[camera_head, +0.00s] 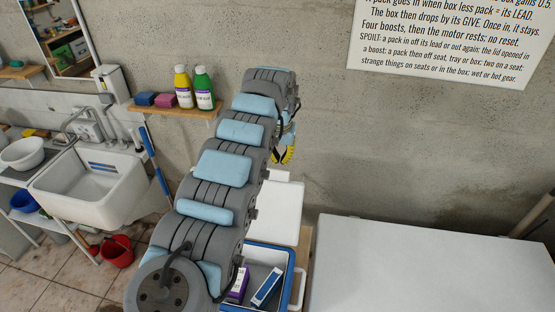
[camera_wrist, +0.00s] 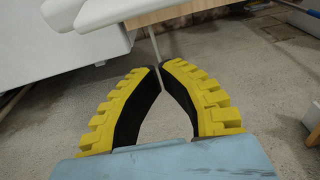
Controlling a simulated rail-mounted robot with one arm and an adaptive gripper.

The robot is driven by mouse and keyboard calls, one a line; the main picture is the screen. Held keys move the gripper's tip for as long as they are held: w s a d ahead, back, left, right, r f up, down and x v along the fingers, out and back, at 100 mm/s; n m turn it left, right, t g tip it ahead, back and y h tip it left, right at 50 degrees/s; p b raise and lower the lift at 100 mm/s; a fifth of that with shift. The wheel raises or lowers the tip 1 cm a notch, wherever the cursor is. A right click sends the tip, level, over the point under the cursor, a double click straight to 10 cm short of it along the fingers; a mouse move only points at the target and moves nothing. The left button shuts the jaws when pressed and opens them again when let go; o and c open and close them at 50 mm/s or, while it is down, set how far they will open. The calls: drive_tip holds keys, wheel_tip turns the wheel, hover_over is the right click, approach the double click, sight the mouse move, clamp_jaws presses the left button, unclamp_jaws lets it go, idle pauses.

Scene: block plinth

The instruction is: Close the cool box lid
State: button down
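The cool box (camera_head: 292,280) has a blue rim and stands low in the middle of the head view, partly hidden by my arm. Its top is open and packs show inside. A white panel behind it, apparently its raised lid (camera_head: 287,208), is also partly hidden. My gripper (camera_head: 288,155) is beyond my arm, above this panel. In the wrist view my gripper (camera_wrist: 161,66) has yellow ribbed fingers with black pads, their tips almost together and nothing between them. A white edge (camera_wrist: 100,14) lies beyond the tips; I cannot tell whether it is the lid.
A purple pack (camera_head: 238,284) and a blue pack (camera_head: 267,287) lie in the box. A large white top (camera_head: 430,265) is at right. A shelf (camera_head: 165,109) with bottles and a sink (camera_head: 90,188) are at left. The concrete wall is behind.

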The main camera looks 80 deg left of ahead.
drive_tip(key=shift+s+d+r+p, duration=0.2)
drive_tip(key=shift+s+d+p, duration=0.1)
drive_tip(key=shift+d, duration=0.25)
drive_tip(key=shift+s+d+r+p, duration=0.2)
drive_tip(key=shift+s+d+p, duration=0.15)
drive_tip(key=shift+d, duration=0.2)
drive_tip(key=shift+s+d+r+p, duration=0.2)
drive_tip(key=shift+s+d+p, duration=0.1)
drive_tip(key=shift+d, duration=0.25)
drive_tip(key=shift+d, duration=0.15)
